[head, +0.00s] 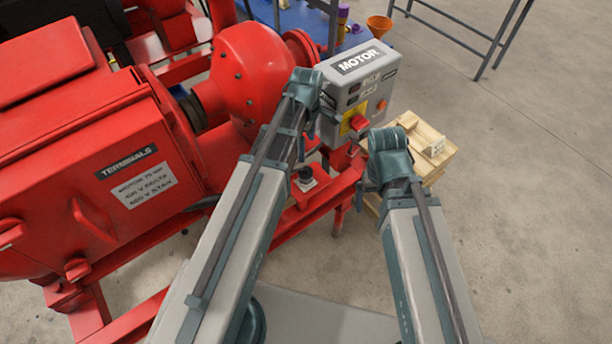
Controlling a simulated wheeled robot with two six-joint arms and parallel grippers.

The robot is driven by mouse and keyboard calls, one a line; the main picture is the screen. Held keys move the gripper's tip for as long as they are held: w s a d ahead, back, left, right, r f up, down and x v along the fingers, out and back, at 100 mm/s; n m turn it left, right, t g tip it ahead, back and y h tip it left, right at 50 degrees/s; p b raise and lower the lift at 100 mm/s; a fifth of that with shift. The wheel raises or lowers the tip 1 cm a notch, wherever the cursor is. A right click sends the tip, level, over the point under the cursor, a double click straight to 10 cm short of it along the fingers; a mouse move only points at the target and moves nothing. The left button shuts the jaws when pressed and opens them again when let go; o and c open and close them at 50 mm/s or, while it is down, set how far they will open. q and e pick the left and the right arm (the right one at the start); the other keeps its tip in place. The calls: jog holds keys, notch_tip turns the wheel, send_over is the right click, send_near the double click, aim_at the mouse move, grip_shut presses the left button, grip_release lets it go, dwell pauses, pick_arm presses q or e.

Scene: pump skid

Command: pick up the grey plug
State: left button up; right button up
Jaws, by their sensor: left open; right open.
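I cannot make out the grey plug in the head view. A small dark round piece on a pale square (306,180) sits on the red skid frame between my arms, but I cannot tell what it is. My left arm reaches up to a joint in front of the motor box, and my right arm ends at a joint in front of the wooden crate. Neither gripper's fingers show; my own arm links may hide them.
The red pump (245,75) and the red terminals box (110,165) fill the left. The grey motor box (345,85) has a red switch on yellow. A wooden crate (436,165) stands right of it. A blue bench (290,18) holds an orange funnel (379,25).

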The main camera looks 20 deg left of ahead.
aim_at(306, 167)
pick_arm(q)
jog(key=shift+f+b, duration=4.3)
jog(key=shift+f, duration=0.05)
notch_tip(306, 167, down, 5)
jog(key=b, duration=0.5)
jog(key=shift+a+f, duration=0.15)
grip_shut()
